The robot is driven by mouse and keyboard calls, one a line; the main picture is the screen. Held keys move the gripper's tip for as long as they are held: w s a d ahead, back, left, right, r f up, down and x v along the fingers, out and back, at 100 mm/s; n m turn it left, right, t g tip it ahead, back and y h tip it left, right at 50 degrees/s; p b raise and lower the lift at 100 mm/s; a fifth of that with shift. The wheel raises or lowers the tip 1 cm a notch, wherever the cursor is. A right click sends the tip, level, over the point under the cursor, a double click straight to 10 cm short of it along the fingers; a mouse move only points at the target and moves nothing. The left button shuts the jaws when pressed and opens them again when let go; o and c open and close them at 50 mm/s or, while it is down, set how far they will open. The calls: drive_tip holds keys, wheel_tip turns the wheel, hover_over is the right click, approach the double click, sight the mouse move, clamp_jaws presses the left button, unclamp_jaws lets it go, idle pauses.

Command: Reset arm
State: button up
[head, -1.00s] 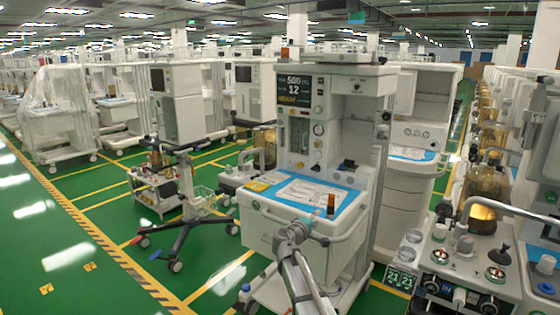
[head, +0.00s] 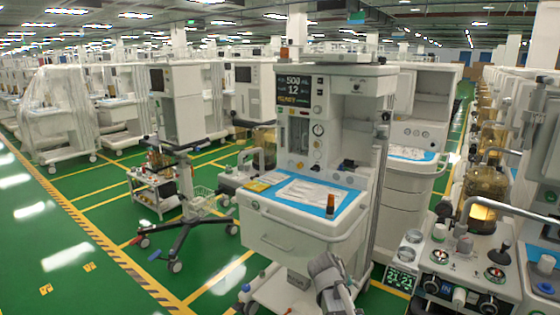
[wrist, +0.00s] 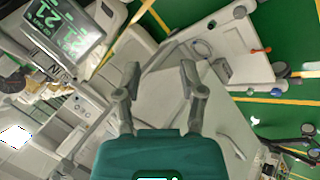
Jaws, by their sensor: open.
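My gripper (wrist: 160,75) is open and empty in the wrist view, its two fingers spread apart above the teal housing. In the head view my arm (head: 330,280) is folded low at the bottom, in front of the anaesthesia cart (head: 300,240) and below its work surface. The cart is white with a lit monitor (head: 293,92) and a blue-edged worktop (head: 335,190) holding white papers. A small brown vial (head: 330,204) stands upright near the worktop's front right. Nothing is between the fingers.
A control unit with knobs and a green readout (head: 400,278) stands close on the right. A wheeled stand (head: 187,205) with a small trolley (head: 155,188) is at the left. Open green floor (head: 60,225) lies at the far left. More carts fill the back.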

drive_tip(key=s+a+f+m+g+y, duration=0.1)
drive_tip(key=s+a+f+g+y, duration=0.15)
drive_tip(key=s, duration=0.45)
drive_tip(key=s+a+f+m+g+y, duration=0.15)
drive_tip(key=s+y, duration=0.25)
drive_tip(key=s, duration=0.4)
wheel_tip(320, 180, up, 19)
drive_tip(key=p, duration=1.9)
drive_tip(key=shift+w+a+r+p, duration=0.2)
drive_tip(key=shift+a+p, duration=0.05)
drive_tip(key=shift+p, duration=0.05)
drive_tip(key=shift+n, duration=0.25)
